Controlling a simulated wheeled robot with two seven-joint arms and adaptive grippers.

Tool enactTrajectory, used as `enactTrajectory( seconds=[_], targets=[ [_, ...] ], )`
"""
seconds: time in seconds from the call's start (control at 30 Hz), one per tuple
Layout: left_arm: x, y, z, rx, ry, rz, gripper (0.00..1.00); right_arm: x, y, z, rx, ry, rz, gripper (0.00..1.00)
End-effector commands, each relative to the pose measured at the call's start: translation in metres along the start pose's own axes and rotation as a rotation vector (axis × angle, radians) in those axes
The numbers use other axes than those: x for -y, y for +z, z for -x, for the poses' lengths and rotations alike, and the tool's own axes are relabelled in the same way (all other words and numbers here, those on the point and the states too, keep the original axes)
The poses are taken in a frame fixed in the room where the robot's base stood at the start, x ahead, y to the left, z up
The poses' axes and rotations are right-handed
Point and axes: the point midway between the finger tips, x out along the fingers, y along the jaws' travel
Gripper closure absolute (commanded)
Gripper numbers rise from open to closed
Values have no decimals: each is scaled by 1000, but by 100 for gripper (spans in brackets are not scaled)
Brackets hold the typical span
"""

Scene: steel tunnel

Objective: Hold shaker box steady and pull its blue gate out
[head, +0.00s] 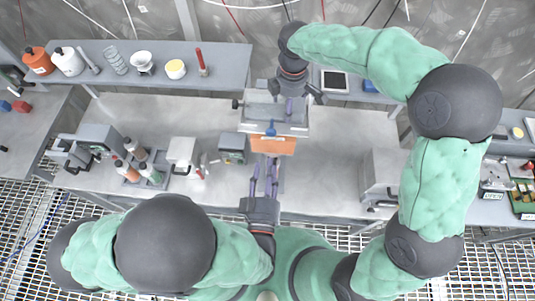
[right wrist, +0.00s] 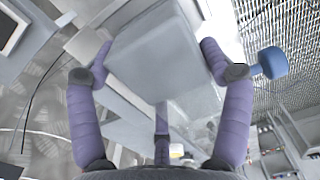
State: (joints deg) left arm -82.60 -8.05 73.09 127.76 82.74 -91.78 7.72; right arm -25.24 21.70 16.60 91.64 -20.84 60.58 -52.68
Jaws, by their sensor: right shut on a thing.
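The shaker box (head: 262,112) is a grey box with an orange panel (head: 272,146) on its near side, above the middle of the bench. A small blue part, apparently the gate's handle (head: 270,129), shows on its near side; a blue knob (right wrist: 271,62) also shows in the right wrist view. My right gripper (head: 289,108) reaches down from behind; its purple fingers sit on both sides of the grey box (right wrist: 155,50) and are shut on it. My left gripper (head: 267,168) is just in front of and below the orange panel, its fingers apart and seemingly empty.
Left on the bench stand a grey device (head: 98,140), bottles (head: 133,150), a white device (head: 183,152) and a small grey unit (head: 233,147). A grey box (head: 380,172) stands at right. The back shelf (head: 225,62) holds jars and a coil. Bench right of the shaker box is clear.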

Motion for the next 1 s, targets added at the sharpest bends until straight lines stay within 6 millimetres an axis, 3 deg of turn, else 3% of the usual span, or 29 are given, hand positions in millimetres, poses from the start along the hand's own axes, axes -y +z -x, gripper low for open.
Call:
enactTrajectory(
  seconds=[0.23,0.27,0.3,0.33,0.77,1.0],
  targets=[
    [0,0,0,0,0,0,62,1,0,-2,2,-4,1,60],
    [0,0,0,0,0,0,62,1,0,-2,2,-4,1,15],
    [0,0,0,0,0,0,62,1,0,-2,2,-4,1,4],
    [0,0,0,0,0,0,62,1,0,-2,2,-4,1,0],
    [0,0,0,0,0,0,62,0,0,3,0,1,0,0],
    [0,0,0,0,0,0,62,-1,0,38,-1,5,-1,0]
  ],
)
